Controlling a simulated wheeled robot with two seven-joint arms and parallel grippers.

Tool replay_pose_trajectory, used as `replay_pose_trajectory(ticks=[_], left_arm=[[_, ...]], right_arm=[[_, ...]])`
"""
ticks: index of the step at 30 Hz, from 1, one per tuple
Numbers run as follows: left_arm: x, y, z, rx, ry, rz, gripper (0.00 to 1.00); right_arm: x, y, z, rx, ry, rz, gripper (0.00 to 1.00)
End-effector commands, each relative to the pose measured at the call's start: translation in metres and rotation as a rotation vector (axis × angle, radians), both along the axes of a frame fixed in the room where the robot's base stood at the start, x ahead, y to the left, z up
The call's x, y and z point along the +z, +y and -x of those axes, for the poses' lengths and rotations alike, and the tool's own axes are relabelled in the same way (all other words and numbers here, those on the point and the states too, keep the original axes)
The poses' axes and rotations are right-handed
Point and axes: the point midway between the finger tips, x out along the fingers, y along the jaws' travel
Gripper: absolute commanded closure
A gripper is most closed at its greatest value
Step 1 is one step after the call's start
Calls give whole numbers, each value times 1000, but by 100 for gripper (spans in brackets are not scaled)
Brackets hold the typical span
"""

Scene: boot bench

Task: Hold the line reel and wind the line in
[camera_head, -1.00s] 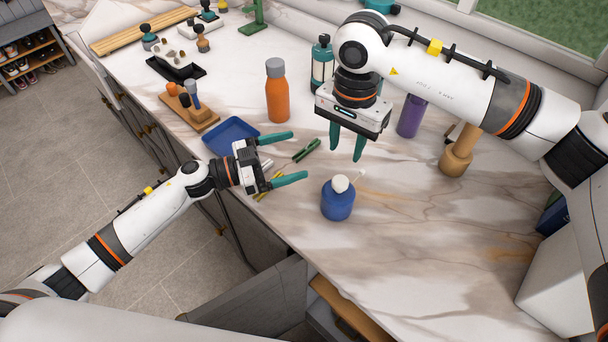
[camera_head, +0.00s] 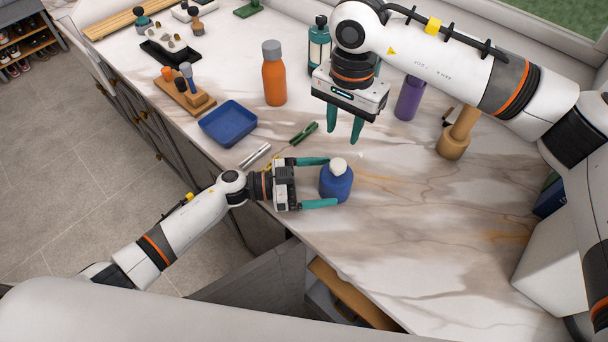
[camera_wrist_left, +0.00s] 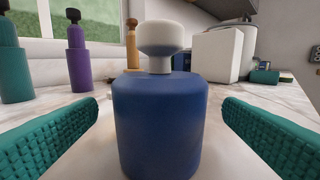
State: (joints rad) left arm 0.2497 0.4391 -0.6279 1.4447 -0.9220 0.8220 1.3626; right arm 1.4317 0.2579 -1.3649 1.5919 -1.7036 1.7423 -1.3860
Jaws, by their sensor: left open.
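The line reel is a blue drum (camera_head: 335,186) with a white knob (camera_head: 338,166) on top, standing upright on the marble counter. It fills the middle of the left wrist view, with the blue body (camera_wrist_left: 160,125) below the white knob (camera_wrist_left: 160,42). My left gripper (camera_head: 328,183) is open, its two teal fingers reaching on either side of the blue body; gaps show on both sides in the wrist view. My right gripper (camera_head: 343,124) hangs above the counter behind the reel, its teal fingers apart, pointing down and empty.
A green clip (camera_head: 304,132), a metal cylinder (camera_head: 255,156) and a blue tray (camera_head: 228,123) lie left of the reel. An orange bottle (camera_head: 274,74), a purple bottle (camera_head: 409,98) and a wooden object (camera_head: 455,138) stand behind. The counter right of the reel is clear.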

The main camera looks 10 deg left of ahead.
Motion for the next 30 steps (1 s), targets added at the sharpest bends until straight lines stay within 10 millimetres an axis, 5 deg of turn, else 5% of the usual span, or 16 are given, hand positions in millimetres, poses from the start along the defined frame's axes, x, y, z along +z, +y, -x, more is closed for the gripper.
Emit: replay_pose_trajectory(ticks=[7,19,28,30], left_arm=[[1,-29,-8,0,0,1,10],[1,-34,-9,1,-1,0,11],[1,-34,-9,1,-1,0,60],[1,-34,-9,1,-1,0,64]], right_arm=[[0,0,0,0,0,0,64],[0,0,0,0,0,0,64],[0,0,0,0,0,0,64],[0,0,0,-1,0,-1,57]])
